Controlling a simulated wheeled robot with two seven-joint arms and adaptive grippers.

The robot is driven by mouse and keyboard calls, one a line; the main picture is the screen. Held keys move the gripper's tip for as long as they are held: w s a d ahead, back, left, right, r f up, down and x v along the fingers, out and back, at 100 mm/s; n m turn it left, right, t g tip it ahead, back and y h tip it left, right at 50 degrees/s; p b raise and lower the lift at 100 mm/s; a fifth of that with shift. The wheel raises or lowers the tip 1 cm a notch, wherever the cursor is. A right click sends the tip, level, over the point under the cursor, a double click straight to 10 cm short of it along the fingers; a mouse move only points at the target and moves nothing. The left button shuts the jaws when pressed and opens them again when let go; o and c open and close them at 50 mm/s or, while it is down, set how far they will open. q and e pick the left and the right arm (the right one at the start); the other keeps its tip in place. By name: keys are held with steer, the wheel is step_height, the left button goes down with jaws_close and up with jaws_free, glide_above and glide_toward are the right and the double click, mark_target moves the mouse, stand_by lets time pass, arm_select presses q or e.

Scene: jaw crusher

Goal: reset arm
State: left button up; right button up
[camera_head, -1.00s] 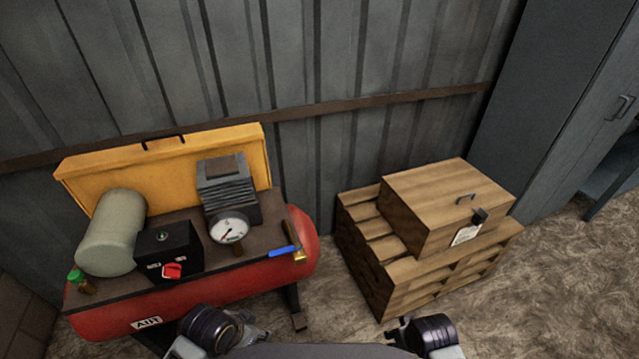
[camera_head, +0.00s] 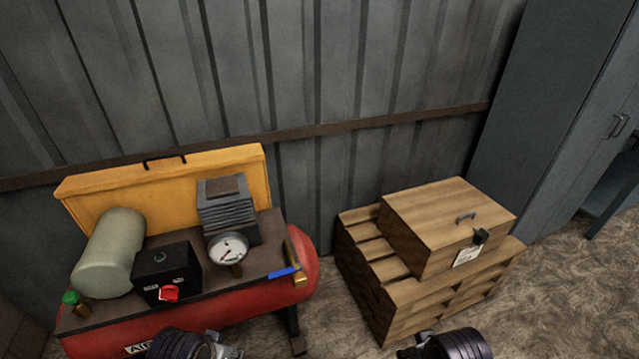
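Parts of my two arms show at the bottom edge of the head view. My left arm's dark ribbed wrist end is in front of the red air compressor (camera_head: 215,310). My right arm's similar dark end is below the wooden pallet stack (camera_head: 400,310). The fingertips of both grippers are out of the picture or hidden. Neither arm appears to hold or touch anything that shows.
The compressor carries a black box with a red switch (camera_head: 168,293), a gauge (camera_head: 227,249) and a blue-handled valve (camera_head: 284,272). A yellow panel (camera_head: 110,176) stands behind. A wooden box (camera_head: 450,215) sits on the pallets. Grey cabinet (camera_head: 545,110) at right; bare floor (camera_head: 570,290) in front.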

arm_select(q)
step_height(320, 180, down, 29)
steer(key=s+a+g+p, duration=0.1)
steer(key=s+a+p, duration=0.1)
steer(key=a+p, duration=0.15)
arm_select(e)
step_height(320, 180, down, 29)
steer(key=s+d+g, duration=0.1)
steer(key=s+d, duration=0.1)
steer(key=d, duration=0.1)
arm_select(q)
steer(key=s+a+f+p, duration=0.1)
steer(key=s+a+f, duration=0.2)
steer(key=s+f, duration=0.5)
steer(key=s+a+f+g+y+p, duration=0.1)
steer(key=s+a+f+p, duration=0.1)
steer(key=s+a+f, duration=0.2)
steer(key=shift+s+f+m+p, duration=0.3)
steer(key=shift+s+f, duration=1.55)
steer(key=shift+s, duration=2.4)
arm_select(e)
steer(key=s+d+f, duration=0.3)
steer(key=s+f, duration=0.5)
steer(key=s, duration=0.2)
steer(key=s+d+f+g+h, duration=0.1)
steer(key=s+d+f, duration=0.3)
steer(key=s+f, duration=0.3)
steer(key=shift+s+d+f+n, duration=0.2)
steer(key=shift+s+f+n, duration=0.15)
steer(key=shift+s, duration=1.4)
